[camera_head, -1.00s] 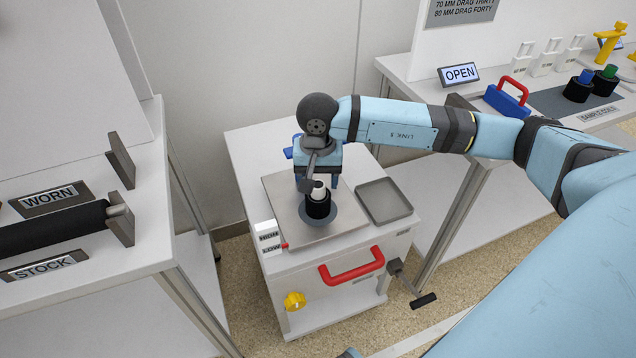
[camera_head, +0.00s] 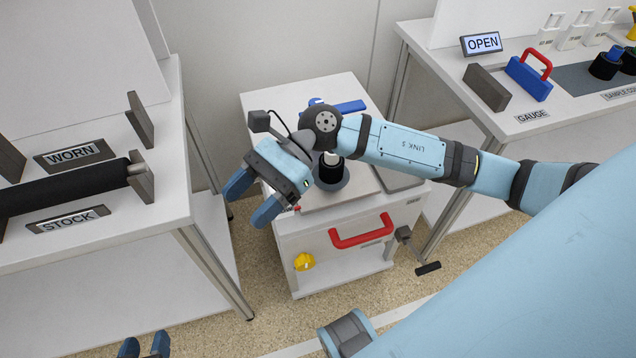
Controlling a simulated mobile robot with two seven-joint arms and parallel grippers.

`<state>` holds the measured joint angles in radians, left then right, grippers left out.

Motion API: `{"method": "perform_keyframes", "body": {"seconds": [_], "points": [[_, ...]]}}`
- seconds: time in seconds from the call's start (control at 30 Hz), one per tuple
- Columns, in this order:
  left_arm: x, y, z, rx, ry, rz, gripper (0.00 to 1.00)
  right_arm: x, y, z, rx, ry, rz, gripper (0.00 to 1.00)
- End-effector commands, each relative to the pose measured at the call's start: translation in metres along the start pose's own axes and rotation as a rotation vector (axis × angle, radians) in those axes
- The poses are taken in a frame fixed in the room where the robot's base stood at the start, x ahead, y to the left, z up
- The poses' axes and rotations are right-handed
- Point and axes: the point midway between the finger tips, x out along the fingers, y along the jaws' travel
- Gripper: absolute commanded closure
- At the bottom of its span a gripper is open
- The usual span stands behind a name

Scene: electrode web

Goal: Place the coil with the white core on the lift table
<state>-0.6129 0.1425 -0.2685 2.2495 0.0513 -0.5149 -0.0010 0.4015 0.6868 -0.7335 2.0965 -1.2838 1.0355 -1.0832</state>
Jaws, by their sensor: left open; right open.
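The black coil with the white core (camera_head: 330,173) stands upright on a round grey disc on top of the lift table (camera_head: 390,222). My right arm's wrist hides part of the coil's top. My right gripper (camera_head: 252,200) is open and empty, to the left of the coil and apart from it, over the table's left front edge. My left gripper (camera_head: 144,347) is open and empty at the bottom edge of the view, far from the lift table; only its fingertips show.
A red handle (camera_head: 361,232) and a yellow knob (camera_head: 304,262) are on the lift table's front. A bench at left holds a black roller (camera_head: 70,186). The right bench holds a grey block (camera_head: 487,88), a blue block with red handle (camera_head: 529,77) and other coils (camera_head: 605,65).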

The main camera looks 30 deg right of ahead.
Motion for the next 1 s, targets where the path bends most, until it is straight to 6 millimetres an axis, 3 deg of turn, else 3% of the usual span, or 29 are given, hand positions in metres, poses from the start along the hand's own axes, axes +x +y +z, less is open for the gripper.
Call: {"method": "perform_keyframes", "body": {"seconds": [0.03, 0.13, 0.27, 0.37, 0.43, 0.57, 0.6, 0.7, 0.8, 1.0], "points": [[0.000, 0.000, 0.000, 0.000, 0.000, 0.000, 0.52, 0.014, 0.004, 0.016, 0.166, -0.188, -0.046, 0.40], [0.000, 0.000, 0.000, 0.000, 0.000, 0.001, 0.52, 0.017, -0.001, 0.041, 0.531, -0.547, -0.129, 0.40], [0.000, 0.001, 0.000, 0.000, 0.000, 0.001, 0.52, -0.003, -0.015, 0.038, 1.058, -0.997, -0.201, 0.40], [-0.001, 0.001, 0.000, 0.001, 0.000, 0.001, 0.52, -0.023, -0.021, 0.005, 1.483, -1.336, -0.231, 0.40], [-0.001, 0.000, -0.001, 0.001, 0.001, 0.001, 0.52, -0.034, -0.015, -0.031, 1.782, -1.571, -0.240, 0.40], [-0.001, 0.000, -0.001, 0.001, 0.001, 0.001, 0.52, -0.037, 0.015, -0.103, 2.275, -1.964, -0.229, 0.40], [-0.001, 0.000, -0.001, 0.001, 0.001, 0.001, 0.52, -0.035, 0.027, -0.122, -2.349, 2.025, 0.217, 0.40], [-0.001, 0.000, -0.001, 0.001, 0.001, 0.001, 0.52, -0.026, 0.056, -0.157, -2.120, 1.825, 0.163, 0.40], [-0.001, 0.000, -0.001, 0.001, 0.001, 0.001, 0.52, -0.020, 0.075, -0.174, -1.985, 1.711, 0.132, 0.40], [-0.001, 0.000, -0.001, 0.001, 0.001, 0.000, 0.52, -0.017, 0.084, -0.181, -1.927, 1.661, 0.119, 0.40]]}}
